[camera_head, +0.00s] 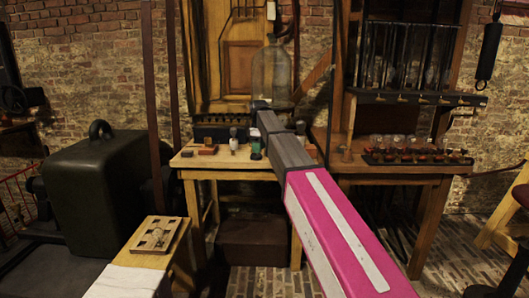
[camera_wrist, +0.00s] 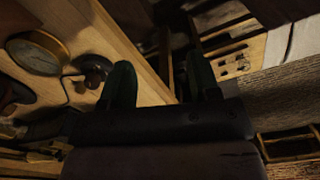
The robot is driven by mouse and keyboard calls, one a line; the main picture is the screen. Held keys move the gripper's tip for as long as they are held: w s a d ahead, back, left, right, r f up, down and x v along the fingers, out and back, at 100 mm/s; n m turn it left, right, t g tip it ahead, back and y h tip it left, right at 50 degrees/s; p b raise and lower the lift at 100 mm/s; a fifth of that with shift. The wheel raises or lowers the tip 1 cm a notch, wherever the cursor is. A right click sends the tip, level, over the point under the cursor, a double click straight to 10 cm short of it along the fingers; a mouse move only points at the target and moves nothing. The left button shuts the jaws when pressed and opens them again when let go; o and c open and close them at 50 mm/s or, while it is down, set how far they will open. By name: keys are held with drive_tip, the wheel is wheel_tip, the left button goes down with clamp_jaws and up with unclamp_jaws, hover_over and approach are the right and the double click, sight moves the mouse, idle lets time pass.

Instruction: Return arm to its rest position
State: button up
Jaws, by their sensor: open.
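My arm reaches forward from the lower right of the head view to above the wooden workbench (camera_head: 225,174). Its far end hides part of the bench top, and the fingertips cannot be made out there. In the wrist view my gripper (camera_wrist: 163,84) has its two dark fingers apart, with nothing visible between them. A wooden bench edge (camera_wrist: 140,62) runs diagonally behind the fingers. A round brass-rimmed dial (camera_wrist: 37,54) and a small dark knobbed piece (camera_wrist: 90,72) lie left of the fingers.
A slotted wooden block (camera_head: 157,235) sits on a stand at front left, beside a large dark green case (camera_head: 97,185). Small bottles (camera_head: 233,140) stand on the bench, left of my arm. A glass jar (camera_head: 271,74) stands behind. A wooden rack (camera_head: 415,98) stands right.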

drive_tip(key=s+d+f+m, duration=0.4)
drive_tip(key=s+d+f, duration=0.3)
drive_tip(key=s+f, duration=0.4)
drive_tip(key=s+d+f+m, duration=0.5)
drive_tip(key=s+d+f, duration=0.2)
drive_tip(key=s+f, duration=0.4)
drive_tip(key=s+d+f+m, duration=0.5)
drive_tip(key=s+d+f, duration=0.2)
drive_tip(key=s+f, duration=0.4)
wheel_tip(320, 180, down, 2)
drive_tip(key=shift+d+f, duration=0.15)
drive_tip(key=shift+d, duration=0.05)
